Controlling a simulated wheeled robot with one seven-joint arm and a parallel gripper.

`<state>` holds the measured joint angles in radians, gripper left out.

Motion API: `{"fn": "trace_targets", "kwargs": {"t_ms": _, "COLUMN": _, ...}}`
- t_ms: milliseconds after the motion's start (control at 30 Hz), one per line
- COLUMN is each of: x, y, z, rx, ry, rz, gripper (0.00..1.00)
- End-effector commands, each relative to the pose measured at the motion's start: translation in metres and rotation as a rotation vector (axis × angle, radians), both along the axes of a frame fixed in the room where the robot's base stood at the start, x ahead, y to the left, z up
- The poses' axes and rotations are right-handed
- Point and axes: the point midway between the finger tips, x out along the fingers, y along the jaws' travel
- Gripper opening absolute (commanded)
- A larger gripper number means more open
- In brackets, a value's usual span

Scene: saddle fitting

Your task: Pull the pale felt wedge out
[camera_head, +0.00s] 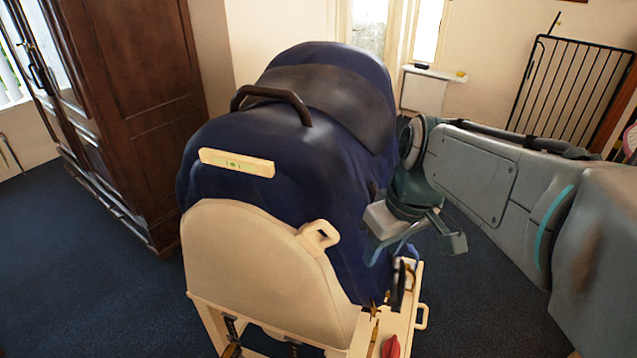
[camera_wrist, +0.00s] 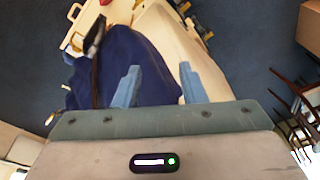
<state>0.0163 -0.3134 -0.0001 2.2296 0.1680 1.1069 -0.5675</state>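A pale loop-shaped tab (camera_head: 320,234) sticks out at the top right edge of the cream end board, against the blue padded form; it looks like the felt wedge's pull end, but I cannot be sure. The rest of any wedge is hidden.
The blue form (camera_head: 330,150) carries a dark band and brown handle (camera_head: 275,98). The cream end board (camera_head: 255,260) faces me. A tray (camera_head: 385,330) holds tools and a red item. A wardrobe (camera_head: 150,100) stands left.

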Motion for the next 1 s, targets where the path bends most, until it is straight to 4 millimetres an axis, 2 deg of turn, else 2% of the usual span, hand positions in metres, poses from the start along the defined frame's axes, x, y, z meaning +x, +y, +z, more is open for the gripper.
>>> {"fn": "trace_targets", "kwargs": {"t_ms": 33, "x": 0.013, "y": 0.004, "z": 0.021, "rx": 0.022, "ry": 0.006, "rz": 0.09, "gripper": 0.37}}
{"fn": "trace_targets", "kwargs": {"t_ms": 200, "x": 0.044, "y": 0.02, "z": 0.066, "rx": 0.106, "ry": -0.005, "rz": 0.422, "gripper": 0.37}}
{"fn": "trace_targets", "kwargs": {"t_ms": 333, "x": 0.062, "y": 0.031, "z": 0.09, "rx": 0.163, "ry": -0.037, "rz": 0.625, "gripper": 0.37}}
{"fn": "trace_targets", "kwargs": {"t_ms": 500, "x": 0.074, "y": 0.038, "z": 0.105, "rx": 0.205, "ry": -0.069, "rz": 0.774, "gripper": 0.37}}
{"fn": "trace_targets", "kwargs": {"t_ms": 667, "x": 0.075, "y": 0.044, "z": 0.101, "rx": 0.216, "ry": -0.078, "rz": 0.812, "gripper": 0.37}}
{"fn": "trace_targets", "kwargs": {"t_ms": 767, "x": 0.074, "y": 0.05, "z": 0.087, "rx": 0.217, "ry": -0.075, "rz": 0.813, "gripper": 0.37}}
{"fn": "trace_targets", "kwargs": {"t_ms": 1000, "x": 0.072, "y": 0.071, "z": 0.041, "rx": 0.216, "ry": -0.072, "rz": 0.811, "gripper": 0.37}}
